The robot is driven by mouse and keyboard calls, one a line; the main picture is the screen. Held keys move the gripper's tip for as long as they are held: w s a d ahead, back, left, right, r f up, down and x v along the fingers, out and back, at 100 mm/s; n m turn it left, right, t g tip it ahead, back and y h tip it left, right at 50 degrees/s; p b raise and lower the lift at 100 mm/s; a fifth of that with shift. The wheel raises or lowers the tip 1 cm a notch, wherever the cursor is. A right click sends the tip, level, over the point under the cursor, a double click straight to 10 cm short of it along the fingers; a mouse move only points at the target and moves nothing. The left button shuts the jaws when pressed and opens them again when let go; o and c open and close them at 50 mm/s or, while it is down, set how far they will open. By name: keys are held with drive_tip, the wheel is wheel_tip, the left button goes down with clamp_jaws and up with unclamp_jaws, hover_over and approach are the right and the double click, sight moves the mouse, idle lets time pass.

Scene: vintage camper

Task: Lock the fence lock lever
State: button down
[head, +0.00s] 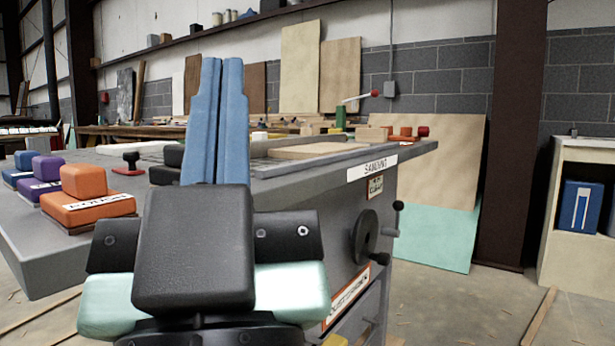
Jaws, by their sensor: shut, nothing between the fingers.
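My gripper (222,65) points up in the middle foreground, its two blue fingers shut together with nothing between them. It stands in front of a grey machine table (290,182). A small black knob on a red base (131,163) sits on the table left of the fingers. I cannot tell for sure which of these is the fence lock lever. My gripper hides part of the tabletop.
Orange (88,200), purple (45,173) and blue (22,165) sanding blocks stand on the table's left. A black handwheel (366,237) juts from the machine's right side. A wooden panel (430,160) leans on the back wall. The floor at right is mostly clear.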

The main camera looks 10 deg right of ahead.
wheel_tip(320, 180, up, 14)
drive_tip(key=p, duration=1.1)
drive_tip(key=shift+r+p, duration=0.2)
drive_tip(key=shift+p, duration=0.2)
drive_tip(key=shift+d, duration=0.1)
